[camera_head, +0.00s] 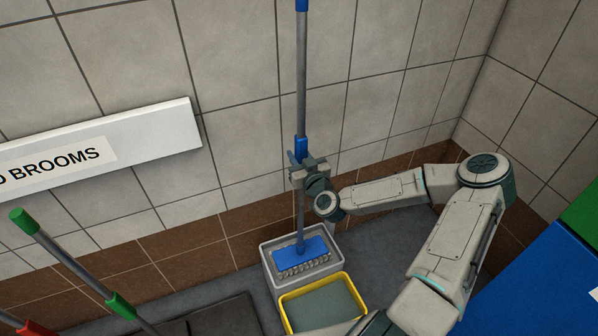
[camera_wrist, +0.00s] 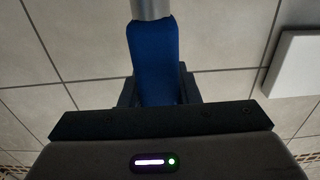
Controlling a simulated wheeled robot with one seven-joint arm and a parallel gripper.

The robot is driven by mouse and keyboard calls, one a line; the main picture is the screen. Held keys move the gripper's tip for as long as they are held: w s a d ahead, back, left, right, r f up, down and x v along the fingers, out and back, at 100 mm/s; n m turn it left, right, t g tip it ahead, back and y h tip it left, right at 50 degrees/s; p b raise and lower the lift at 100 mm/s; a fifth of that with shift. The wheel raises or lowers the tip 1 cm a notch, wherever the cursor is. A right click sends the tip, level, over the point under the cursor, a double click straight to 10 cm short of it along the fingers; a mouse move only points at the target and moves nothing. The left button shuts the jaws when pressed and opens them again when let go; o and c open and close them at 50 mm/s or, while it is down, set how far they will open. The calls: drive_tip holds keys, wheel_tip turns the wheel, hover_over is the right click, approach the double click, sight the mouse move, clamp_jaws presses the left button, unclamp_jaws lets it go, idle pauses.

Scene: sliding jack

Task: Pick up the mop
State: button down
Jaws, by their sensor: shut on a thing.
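The mop has a long grey pole (camera_head: 302,70) with blue parts and a flat blue head (camera_head: 300,254) with a fringe of grey strands. It stands nearly upright, with its head over or in a grey bin (camera_head: 268,262); whether the head touches the bin is unclear. My gripper (camera_head: 303,170) is shut on the mop's pole around the blue grip. In the wrist view the blue grip (camera_wrist: 153,50) sits between the jaws of my gripper (camera_wrist: 158,88), with the grey pole running on above it. The fingertips are partly hidden by the grip.
A yellow-rimmed bin (camera_head: 283,308) stands in front of the grey bin. Green- and red-gripped poles (camera_head: 70,262) lean at lower left by a dark mat. A sign board (camera_head: 150,135) is on the tiled wall behind. A blue and green block (camera_head: 540,285) stands at right.

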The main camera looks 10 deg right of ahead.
sight(303, 153)
drive_tip(key=shift+r, duration=1.75)
drive_tip(key=d+r+b, duration=0.1)
drive_tip(key=d+r, duration=0.2)
drive_tip(key=d, duration=0.2)
drive_tip(key=s+d+r, duration=0.1)
drive_tip(key=d+r, duration=0.3)
drive_tip(key=d, duration=0.2)
drive_tip(key=shift+s+d+b, duration=0.2)
drive_tip(key=shift+d+b, duration=0.1)
drive_tip(key=shift+b, duration=0.05)
drive_tip(key=shift+a+r, duration=0.1)
drive_tip(key=shift+r, duration=0.05)
